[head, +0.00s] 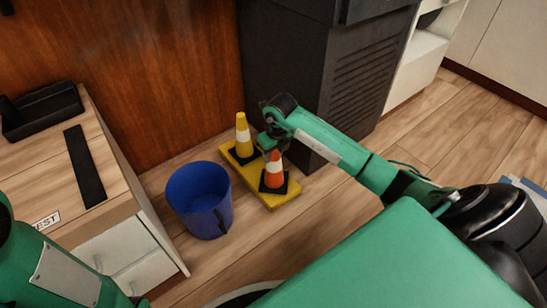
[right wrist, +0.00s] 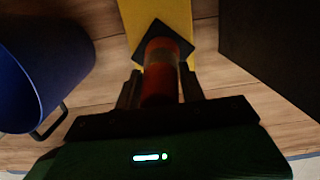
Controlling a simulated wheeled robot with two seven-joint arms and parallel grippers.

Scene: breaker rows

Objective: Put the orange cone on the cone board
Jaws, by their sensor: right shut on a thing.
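The orange cone (head: 273,174) has a white band and a dark square base. It stands upright at the near end of the yellow cone board (head: 251,183), on it or just above it; I cannot tell which. My right gripper (head: 272,142) is at the cone's top. In the right wrist view the gripper (right wrist: 161,90) is shut on the orange cone (right wrist: 161,70), with one finger on each side. The yellow board (right wrist: 150,10) shows behind the cone's base. My left gripper is not in view; only part of my left arm shows.
A yellow cone (head: 243,140) with a white band stands at the board's far end. A blue bin (head: 199,200) stands left of the board. A dark cabinet (head: 290,90) is close behind on the right. A wooden cabinet (head: 70,190) with a black tray (head: 40,108) stands at the left.

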